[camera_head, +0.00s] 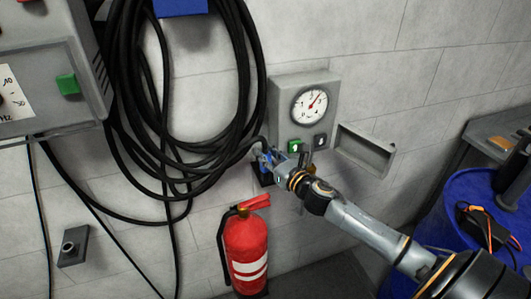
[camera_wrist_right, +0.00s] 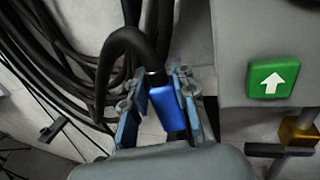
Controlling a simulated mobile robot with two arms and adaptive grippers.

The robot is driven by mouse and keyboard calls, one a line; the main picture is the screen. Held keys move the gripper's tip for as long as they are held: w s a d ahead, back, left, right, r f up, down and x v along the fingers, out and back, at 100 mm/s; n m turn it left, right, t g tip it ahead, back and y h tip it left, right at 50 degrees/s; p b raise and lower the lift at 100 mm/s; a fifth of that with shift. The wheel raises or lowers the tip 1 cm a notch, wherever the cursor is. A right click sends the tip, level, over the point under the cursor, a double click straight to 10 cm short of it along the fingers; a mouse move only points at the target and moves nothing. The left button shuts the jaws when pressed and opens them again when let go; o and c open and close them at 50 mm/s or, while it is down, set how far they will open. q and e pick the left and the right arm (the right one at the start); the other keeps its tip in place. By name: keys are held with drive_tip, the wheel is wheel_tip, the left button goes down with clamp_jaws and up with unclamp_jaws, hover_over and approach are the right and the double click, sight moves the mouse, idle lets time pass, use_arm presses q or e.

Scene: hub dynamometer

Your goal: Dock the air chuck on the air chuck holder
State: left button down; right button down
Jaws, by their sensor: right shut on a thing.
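My right gripper (camera_head: 266,158) is shut on the blue air chuck (camera_head: 268,162), just left of and below the gauge box. In the right wrist view, the blue body of the air chuck (camera_wrist_right: 167,108) sits between the two fingers of my right gripper (camera_wrist_right: 160,100), with the black hose bending over from its far end. A small dark block (camera_head: 263,178) shows just below the gripper; I cannot tell whether it is the air chuck holder or part of the chuck. A grey wall plate with a round stub (camera_head: 73,246) is at lower left. My left gripper is not in view.
The gauge box (camera_head: 329,84) has a dial and a green button (camera_wrist_right: 275,78). A coiled black hose (camera_head: 125,110) hangs on the wall. A red fire extinguisher (camera_head: 246,250) stands below. An open grey wall tray (camera_head: 364,150) and a blue drum (camera_head: 460,205) are at right.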

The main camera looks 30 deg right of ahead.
drive_tip(key=c, duration=1.4)
unclamp_jaws()
drive_tip(key=shift+o, duration=0.2)
drive_tip(key=shift+s+f, duration=0.1)
drive_tip(key=shift+s, duration=0.05)
drive_tip(key=shift+s, duration=0.65)
drive_tip(key=s, duration=0.9)
drive_tip(key=shift+s+d, duration=0.25)
drive_tip(key=shift+d, duration=0.05)
